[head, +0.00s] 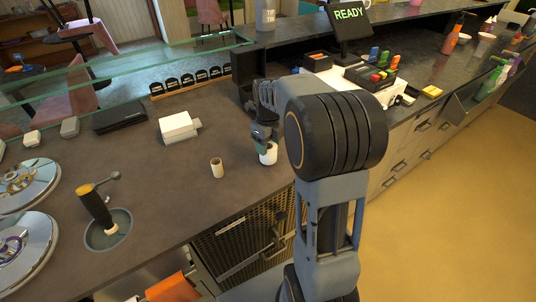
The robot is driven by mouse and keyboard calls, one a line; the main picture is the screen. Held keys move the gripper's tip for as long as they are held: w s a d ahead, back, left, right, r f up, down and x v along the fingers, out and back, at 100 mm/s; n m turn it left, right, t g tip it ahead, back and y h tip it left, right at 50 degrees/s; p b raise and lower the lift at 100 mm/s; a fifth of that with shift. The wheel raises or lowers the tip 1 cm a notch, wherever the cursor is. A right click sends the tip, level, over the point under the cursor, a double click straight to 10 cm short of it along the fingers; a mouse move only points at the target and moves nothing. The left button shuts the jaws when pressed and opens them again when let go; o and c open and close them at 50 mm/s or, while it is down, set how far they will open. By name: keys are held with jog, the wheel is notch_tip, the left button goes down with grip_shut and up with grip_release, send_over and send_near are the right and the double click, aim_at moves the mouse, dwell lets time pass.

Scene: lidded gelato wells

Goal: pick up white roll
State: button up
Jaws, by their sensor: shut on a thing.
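The white roll (268,155) is upright on the dark counter or just above it; I cannot tell if its base touches. My gripper (264,142) is over its top, shut on it. The fingertips and the roll's upper edge are partly hidden by the gripper itself.
A small tan cylinder (217,168) stands left of the roll. A white box (178,127) lies farther back left. A black-handled tool (95,206) stands in a round dish (108,232) at the left. A card reader screen (349,20) and a tray of coloured markers (375,75) are behind right.

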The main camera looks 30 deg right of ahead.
jog(key=shift+r+p, duration=0.35)
jog(key=shift+r, duration=0.3)
jog(key=shift+r, duration=0.1)
notch_tip(320, 180, up, 6)
jog(key=p, duration=0.4)
jog(key=shift+f+p, duration=0.2)
jog(key=shift+p, duration=0.2)
jog(key=shift+a, duration=0.1)
